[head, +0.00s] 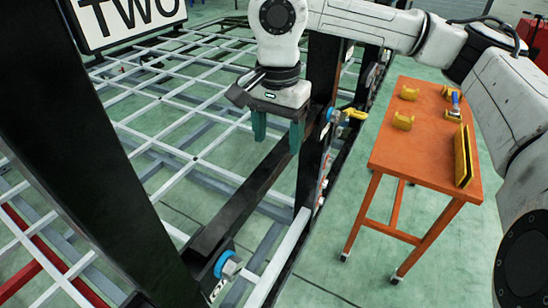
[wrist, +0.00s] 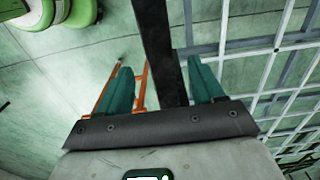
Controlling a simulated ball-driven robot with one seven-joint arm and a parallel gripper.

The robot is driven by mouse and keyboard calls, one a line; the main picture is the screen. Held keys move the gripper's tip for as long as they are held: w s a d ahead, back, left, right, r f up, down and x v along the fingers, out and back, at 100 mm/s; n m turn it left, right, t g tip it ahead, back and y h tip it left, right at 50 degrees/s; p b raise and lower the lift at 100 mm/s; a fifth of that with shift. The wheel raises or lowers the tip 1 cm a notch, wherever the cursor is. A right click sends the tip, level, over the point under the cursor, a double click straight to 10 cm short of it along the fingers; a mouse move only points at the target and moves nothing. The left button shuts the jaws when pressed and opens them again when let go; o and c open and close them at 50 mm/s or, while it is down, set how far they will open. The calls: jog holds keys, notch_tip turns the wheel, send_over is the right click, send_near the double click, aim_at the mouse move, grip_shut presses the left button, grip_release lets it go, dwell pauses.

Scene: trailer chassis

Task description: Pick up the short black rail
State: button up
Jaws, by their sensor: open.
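The short black rail (head: 238,205) runs slantwise between the dark uprights, from the lower left up towards my gripper. My gripper (head: 277,145) is open, with its green fingers pointing down at the rail's far end. In the wrist view a black bar, apparently this rail (wrist: 160,45), passes between the two open fingers (wrist: 160,72), with a gap on each side. The fingers do not appear closed on anything. I cannot tell how far the fingertips reach down beside the rail. The rail's far end is partly hidden behind the gripper and the upright.
A black upright (head: 312,115) stands close right of my gripper; a broad dark beam (head: 75,130) fills the left. A white lattice frame (head: 180,110) lies behind. A blue-ringed fitting (head: 228,265) is near the rail's front end. An orange table (head: 430,150) with yellow parts stands right.

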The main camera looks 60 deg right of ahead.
aim_at(276, 156)
jog(key=shift+a+f+p, duration=0.15)
jog(key=shift+f+p, duration=0.1)
jog(key=shift+f, duration=0.85)
jog(key=shift+a+f+p, duration=0.1)
jog(key=shift+f+p, duration=0.15)
jog(key=shift+f, duration=0.8)
grip_shut()
jog(key=shift+r, duration=0.1)
